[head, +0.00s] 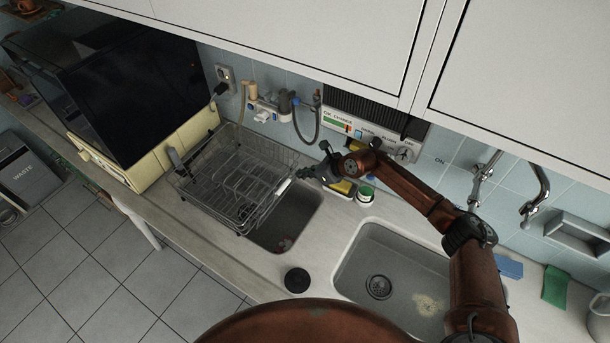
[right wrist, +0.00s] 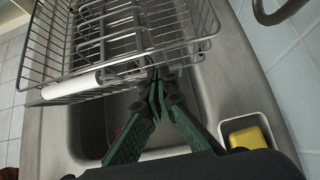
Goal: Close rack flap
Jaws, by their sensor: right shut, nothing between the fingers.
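The wire dish rack (head: 217,178) stands on the counter at the left of the sinks, its right end over the small sink. A white bar (head: 283,187) is on its right end, probably on the flap; the flap's exact angle is hard to tell. In the right wrist view the rack (right wrist: 120,40) fills the top, with the white bar (right wrist: 72,86) at its near left edge. My right gripper (head: 307,172) is shut and empty, just right of the rack. In the right wrist view its fingertips (right wrist: 160,76) meet close to the rack's near wires; contact is unclear. My left gripper is not in view.
The small sink (head: 290,222) lies under the rack's end, and a larger sink (head: 380,285) is to the right. A yellow sponge (right wrist: 248,138) sits in a holder beside the gripper. A black round object (head: 297,280) stands on the front counter. Wall taps (head: 535,190) are at right.

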